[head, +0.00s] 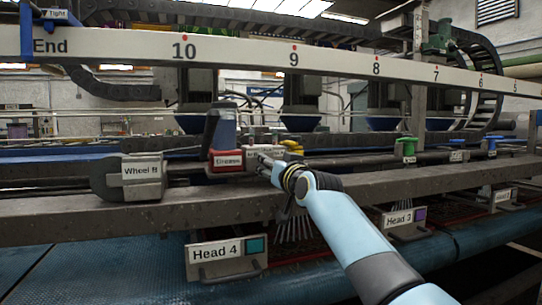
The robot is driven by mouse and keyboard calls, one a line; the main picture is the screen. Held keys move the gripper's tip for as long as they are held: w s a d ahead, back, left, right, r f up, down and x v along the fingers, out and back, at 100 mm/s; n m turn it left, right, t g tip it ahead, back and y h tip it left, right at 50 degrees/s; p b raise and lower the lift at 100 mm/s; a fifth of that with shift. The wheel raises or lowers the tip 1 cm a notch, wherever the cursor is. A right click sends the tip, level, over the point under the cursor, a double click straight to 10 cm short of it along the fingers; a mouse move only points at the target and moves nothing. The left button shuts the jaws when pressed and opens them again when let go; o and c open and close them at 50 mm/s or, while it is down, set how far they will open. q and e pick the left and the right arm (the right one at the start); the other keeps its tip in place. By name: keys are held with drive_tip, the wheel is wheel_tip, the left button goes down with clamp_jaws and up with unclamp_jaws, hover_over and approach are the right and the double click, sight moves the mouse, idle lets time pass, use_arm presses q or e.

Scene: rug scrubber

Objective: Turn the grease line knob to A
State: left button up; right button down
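A red block labelled "Grease" (227,161) sits on the grey beam left of centre, with a dark blue-grey bottle-like part (219,128) standing on it. Right beside it is a grey block with a partly hidden label (258,149) and a yellow part (293,146). My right arm comes in from the lower right. Its gripper (266,161) points left and reaches the front of these blocks. Its fingers are small and overlap the blocks, so I cannot tell whether they touch or hold anything. I cannot make out the knob or its setting. My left gripper is not in view.
A block labelled "Wheel" (142,170) sits left on the beam (90,222). "Head 4" (227,257) and "Head 3" (405,222) plates hang below. A numbered white rail (240,53) crosses above. A green-topped part (406,147) stands to the right.

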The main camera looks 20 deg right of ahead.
drive_tip(key=shift+m+p, duration=0.85)
drive_tip(key=shift+m, duration=0.35)
drive_tip(key=c, duration=1)
unclamp_jaws()
drive_tip(key=shift+c, duration=0.2)
drive_tip(key=s+f, duration=0.1)
drive_tip(key=s, duration=1.1)
drive_tip(key=shift+d, duration=0.45)
